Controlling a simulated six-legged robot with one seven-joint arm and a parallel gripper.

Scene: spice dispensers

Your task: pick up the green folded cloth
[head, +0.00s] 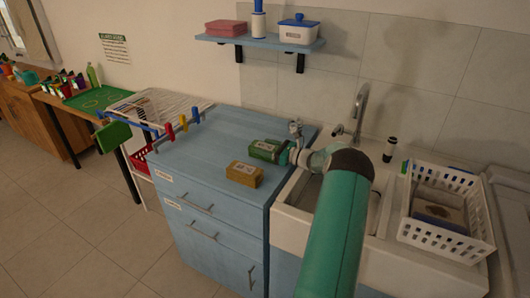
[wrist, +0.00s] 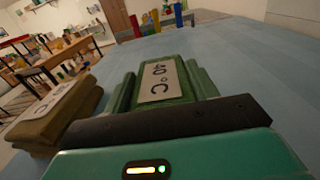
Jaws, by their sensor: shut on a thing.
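The green folded cloth (head: 265,150) lies on the blue cabinet top near the sink, with a pale label on it. In the wrist view the green cloth (wrist: 170,82) sits between my two fingers, and its label reads "40°C". My gripper (wrist: 165,90) is shut on it, with one finger along each side. In the head view my gripper (head: 283,154) reaches it from the sink side. A mustard-brown folded cloth (head: 244,173) lies beside it, nearer the front edge; in the wrist view this cloth (wrist: 55,115) is just left of my gripper.
The sink (head: 310,195) with its tap (head: 360,105) is right of the cabinet (head: 225,130). A white basket (head: 450,210) stands farther right. Coloured pegs (head: 183,123) stand at the cabinet's left edge. A shelf (head: 258,41) hangs above. The cabinet top left of the cloths is clear.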

